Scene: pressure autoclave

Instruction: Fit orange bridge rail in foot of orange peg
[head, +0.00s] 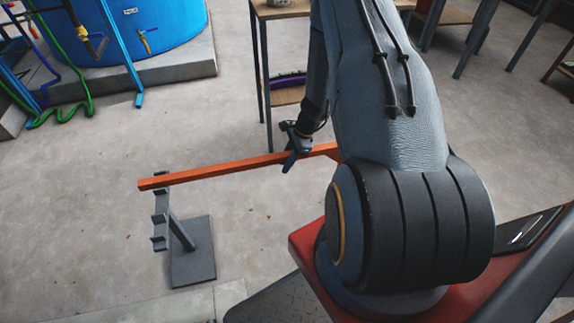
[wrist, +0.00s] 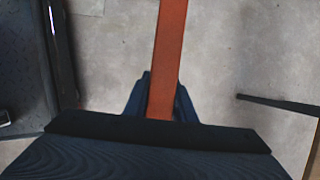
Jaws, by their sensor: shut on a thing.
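A long orange rail (head: 215,170) runs roughly level across the head view. Its left end lies at the top of a grey stand, touching or just above it; I cannot tell which. Its right end goes behind my arm. My gripper (head: 294,150) is shut on the rail, right of the rail's visible middle. In the wrist view the rail (wrist: 169,50) runs up from between the two fingers of my gripper (wrist: 160,98). I cannot make out an orange peg or its foot in either view.
The grey stand (head: 193,265) has several prongs on its post and a flat base on the floor. A blue tank (head: 130,35) on a concrete plinth (head: 180,67) stands at the back left. A small table (head: 281,10) with a lower shelf stands behind my gripper. Floor between is clear.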

